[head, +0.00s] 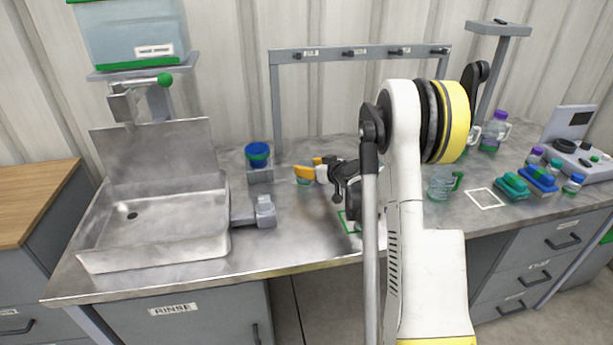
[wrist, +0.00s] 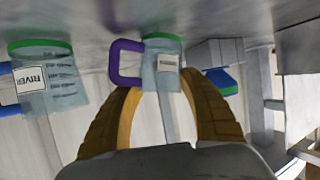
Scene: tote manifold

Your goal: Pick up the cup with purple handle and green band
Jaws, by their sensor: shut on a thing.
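The cup with purple handle and green band (wrist: 163,78) is clear-bodied and has a small white label. In the wrist view it sits between my two yellow fingers, with its purple handle sticking out to the left. The wrist picture looks upside down, with the green band at the top. My gripper (head: 306,173) is shut on this cup. In the head view only a small greenish part of the cup (head: 303,182) shows below the fingers; its handle is hidden there. I cannot tell whether it still touches the bench.
A blue-and-green container (head: 257,154) stands on a grey block nearby. A metal sink (head: 150,225) is at the left. A clear cup with green handle (head: 440,184), a purple-capped bottle (head: 493,132) and several small containers are at the right. A hook rail (head: 360,52) rises behind.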

